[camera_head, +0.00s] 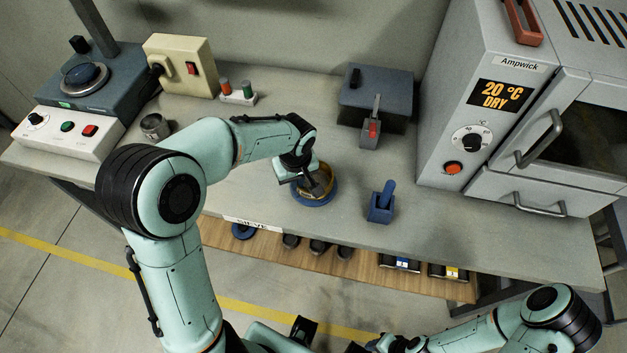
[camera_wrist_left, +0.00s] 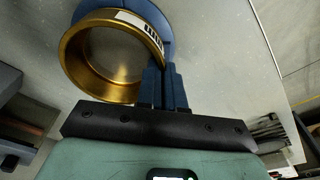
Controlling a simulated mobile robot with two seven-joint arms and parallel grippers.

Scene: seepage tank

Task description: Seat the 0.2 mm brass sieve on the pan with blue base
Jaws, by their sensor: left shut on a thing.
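The brass sieve (camera_wrist_left: 80,65) is a short gold ring with a black-and-white label, and it fills the upper left of the left wrist view. In the head view the sieve (camera_head: 309,192) shows mid-bench, partly hidden by my left gripper (camera_head: 318,184). The gripper's dark blue fingers (camera_wrist_left: 163,88) are shut on the sieve's near wall. The pan's blue base (camera_head: 322,203) lies under the sieve on the bench, and its blue rim (camera_wrist_left: 155,14) shows beyond the ring. I cannot tell whether sieve and pan touch. My right arm is at the lower right, its gripper unclear.
A blue holder (camera_head: 381,206) with a handle stands right of the pan. A dark grey box (camera_head: 377,100) is behind, and the Ampwick oven (camera_head: 500,110) is at right. A small metal cup (camera_head: 154,126) stands at left. A wooden shelf (camera_head: 300,256) below holds several items.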

